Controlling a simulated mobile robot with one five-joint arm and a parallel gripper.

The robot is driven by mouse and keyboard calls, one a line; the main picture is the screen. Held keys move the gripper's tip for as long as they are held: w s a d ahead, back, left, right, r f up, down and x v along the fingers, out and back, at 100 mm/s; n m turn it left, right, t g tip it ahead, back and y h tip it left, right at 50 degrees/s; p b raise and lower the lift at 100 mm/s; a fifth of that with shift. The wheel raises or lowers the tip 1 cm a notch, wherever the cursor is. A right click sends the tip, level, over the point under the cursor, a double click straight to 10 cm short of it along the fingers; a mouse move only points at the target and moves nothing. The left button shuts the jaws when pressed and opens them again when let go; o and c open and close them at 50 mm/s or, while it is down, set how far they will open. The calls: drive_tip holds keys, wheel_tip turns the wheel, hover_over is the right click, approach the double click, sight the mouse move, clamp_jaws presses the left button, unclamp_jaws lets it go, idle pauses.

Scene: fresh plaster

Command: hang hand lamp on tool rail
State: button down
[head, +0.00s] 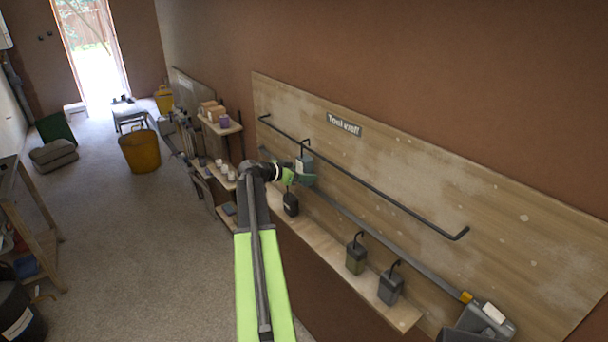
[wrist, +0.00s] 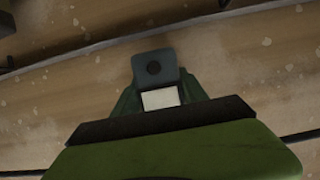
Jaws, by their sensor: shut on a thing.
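The hand lamp (head: 304,164) is a grey-blue block with a pale label and a thin dark hook rising from its top. My gripper (head: 296,179) is shut on it and holds it upright in front of the wall board. The tool rail (head: 375,187) is a dark bar along the board, under a "Tool rail" sign. The lamp's hook overlaps the rail near its left part in the head view; I cannot tell whether they touch. In the wrist view, the lamp's top (wrist: 155,66) and white label show between the green fingers (wrist: 160,92).
Below the rail, a wooden ledge (head: 325,265) carries a black hooked block (head: 291,205), an olive one (head: 356,258) and a grey one (head: 390,288). A grey bar (head: 400,252) runs above the ledge.

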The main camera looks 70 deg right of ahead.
drive_tip(key=shift+f, duration=0.45)
drive_tip(key=c, duration=0.5)
unclamp_jaws()
drive_tip(key=p+v, duration=0.6)
drive_tip(key=v, duration=1.1)
drive_tip(key=shift+w+a, duration=0.15)
drive_tip(key=shift+a, duration=0.1)
